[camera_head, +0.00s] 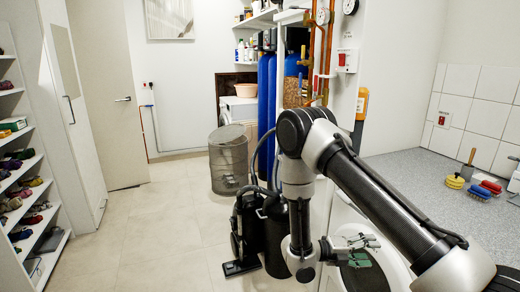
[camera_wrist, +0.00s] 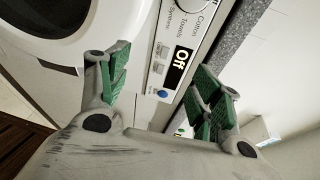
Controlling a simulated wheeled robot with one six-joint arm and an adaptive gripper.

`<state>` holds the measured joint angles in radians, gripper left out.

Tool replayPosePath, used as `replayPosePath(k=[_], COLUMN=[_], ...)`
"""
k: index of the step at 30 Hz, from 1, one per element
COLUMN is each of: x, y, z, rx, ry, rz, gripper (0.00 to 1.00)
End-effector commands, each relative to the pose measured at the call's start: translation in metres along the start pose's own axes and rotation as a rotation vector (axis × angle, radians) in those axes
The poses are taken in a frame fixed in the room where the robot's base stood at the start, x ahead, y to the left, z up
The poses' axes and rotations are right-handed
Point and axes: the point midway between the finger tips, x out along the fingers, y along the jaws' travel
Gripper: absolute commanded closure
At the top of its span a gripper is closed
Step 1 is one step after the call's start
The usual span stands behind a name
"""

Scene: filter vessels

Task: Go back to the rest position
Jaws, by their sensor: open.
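My gripper (camera_head: 358,250) is in the lower right of the head view, at the end of my arm, in front of a white round-doored washing machine. Its green-padded fingers are apart with nothing between them. In the wrist view my gripper (camera_wrist: 160,90) shows two green pads spread wide. The two blue filter vessels (camera_head: 267,95) stand upright at the back centre of the head view, well behind my gripper.
A grey speckled counter (camera_head: 420,180) on the right carries brushes (camera_head: 482,190). A black vacuum-like machine (camera_head: 250,230) stands left of my arm. A mesh bin (camera_head: 228,160) is behind it. A shoe rack (camera_head: 20,190) lines the left. The floor at centre left (camera_head: 150,230) is clear.

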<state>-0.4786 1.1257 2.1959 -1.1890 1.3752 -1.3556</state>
Motion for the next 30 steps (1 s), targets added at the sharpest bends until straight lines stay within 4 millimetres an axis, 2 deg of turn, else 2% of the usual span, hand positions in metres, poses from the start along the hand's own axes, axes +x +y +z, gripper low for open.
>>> replayPosePath(k=[3, 9, 18, 24, 30], x=[0.002, -0.001, -0.024, -0.043, -0.057], y=[-0.022, -0.073, -0.156, -0.206, -0.254], z=[-0.026, -0.064, -0.114, -0.138, -0.159], rx=[0.296, 0.841, 1.649, 2.029, 2.258], ry=[0.145, 0.447, 1.037, 1.461, 1.856], rz=[0.032, 0.052, -0.001, -0.048, -0.015], gripper=[0.35, 0.35, 0.35, 0.35, 0.35])
